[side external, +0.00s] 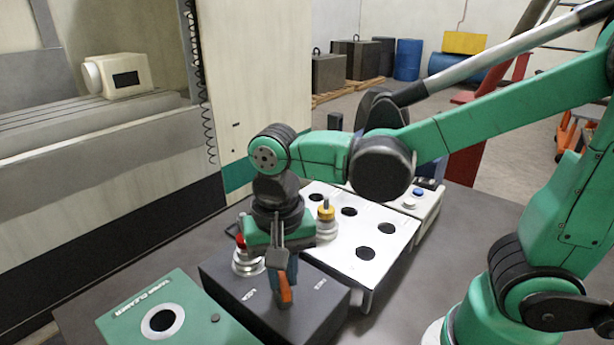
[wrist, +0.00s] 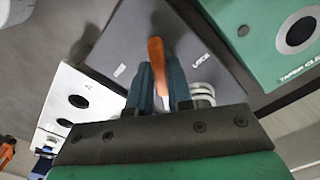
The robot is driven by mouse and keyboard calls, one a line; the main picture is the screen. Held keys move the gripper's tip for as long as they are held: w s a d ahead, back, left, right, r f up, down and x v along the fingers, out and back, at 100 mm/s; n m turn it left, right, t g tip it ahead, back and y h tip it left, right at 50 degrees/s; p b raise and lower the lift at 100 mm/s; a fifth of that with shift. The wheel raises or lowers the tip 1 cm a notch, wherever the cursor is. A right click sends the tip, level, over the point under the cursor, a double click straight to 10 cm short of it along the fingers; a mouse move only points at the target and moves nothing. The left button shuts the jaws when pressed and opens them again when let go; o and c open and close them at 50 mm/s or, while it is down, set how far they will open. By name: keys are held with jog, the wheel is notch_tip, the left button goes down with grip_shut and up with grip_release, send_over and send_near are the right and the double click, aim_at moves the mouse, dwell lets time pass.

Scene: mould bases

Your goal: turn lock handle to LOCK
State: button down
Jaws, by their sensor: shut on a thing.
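The orange lock handle (side external: 285,288) is on a dark grey mould base (side external: 229,284). My gripper (side external: 283,268) points down over the base, shut on the handle. In the wrist view the orange handle (wrist: 156,55) shows between the two blue-grey fingers (wrist: 160,88), and its free end points between two printed labels. The right label (wrist: 201,60) seems to read LOCK; the left label (wrist: 120,70) is too blurred to read. The handle's pivot is hidden by the fingers.
A green taper cleaner box (side external: 185,316) with a round hole stands to the left. A white rack (side external: 368,218) with dark holes stands behind. A red-topped holder (side external: 246,262) and a yellow-topped holder (side external: 326,222) stand close to my gripper.

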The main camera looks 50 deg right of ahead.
aim_at(283, 275)
jog(key=n, duration=0.3)
jog(key=shift+n, duration=2.1)
jog(key=c, duration=0.8)
grip_release()
jog(key=shift+r, duration=2.85)
